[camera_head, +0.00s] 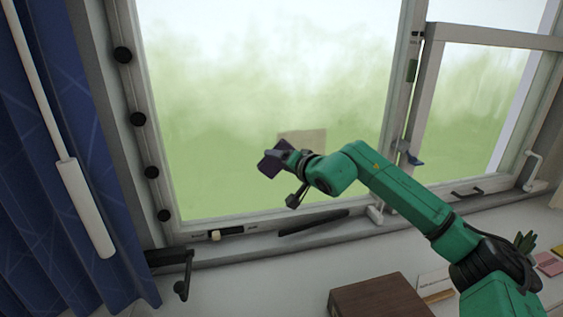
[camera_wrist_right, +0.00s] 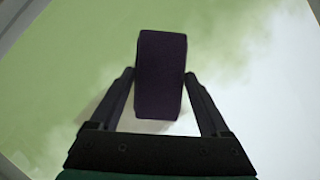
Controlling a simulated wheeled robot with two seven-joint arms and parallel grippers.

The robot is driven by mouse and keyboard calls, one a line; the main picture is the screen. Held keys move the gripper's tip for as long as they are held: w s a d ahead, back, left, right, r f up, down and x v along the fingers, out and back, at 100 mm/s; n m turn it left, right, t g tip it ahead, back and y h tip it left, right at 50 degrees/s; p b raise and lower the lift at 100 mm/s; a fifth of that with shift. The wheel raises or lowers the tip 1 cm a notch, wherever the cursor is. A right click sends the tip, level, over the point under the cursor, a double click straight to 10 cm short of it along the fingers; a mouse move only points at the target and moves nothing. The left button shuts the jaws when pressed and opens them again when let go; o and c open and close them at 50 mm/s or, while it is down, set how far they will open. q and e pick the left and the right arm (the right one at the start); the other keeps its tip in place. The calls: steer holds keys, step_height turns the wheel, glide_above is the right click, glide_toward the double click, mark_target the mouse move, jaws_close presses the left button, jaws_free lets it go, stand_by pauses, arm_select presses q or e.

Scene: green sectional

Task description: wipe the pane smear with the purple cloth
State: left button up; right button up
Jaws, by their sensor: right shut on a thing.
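The purple cloth (camera_head: 271,162) is a small dark folded block held in front of the large window pane (camera_head: 215,110). My right gripper (camera_head: 284,155) is shut on it. In the right wrist view the cloth (camera_wrist_right: 160,75) sits between the two fingers of the gripper (camera_wrist_right: 160,82). A pale tan rectangular patch (camera_head: 308,139), which looks like the smear, shows on the pane just behind and above the gripper. The cloth and gripper hide part of this patch. I cannot tell whether the cloth touches the glass. My left gripper is not in view.
A blue curtain (camera_head: 50,200) with a white rod (camera_head: 85,205) hangs at the left. A smaller casement (camera_head: 480,100) stands at the right. The sill has a black handle (camera_head: 183,275) at the left, and a brown box (camera_head: 380,298) lies below.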

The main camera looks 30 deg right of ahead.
steer(key=shift+w+d, duration=0.1)
steer(key=shift+w, duration=0.2)
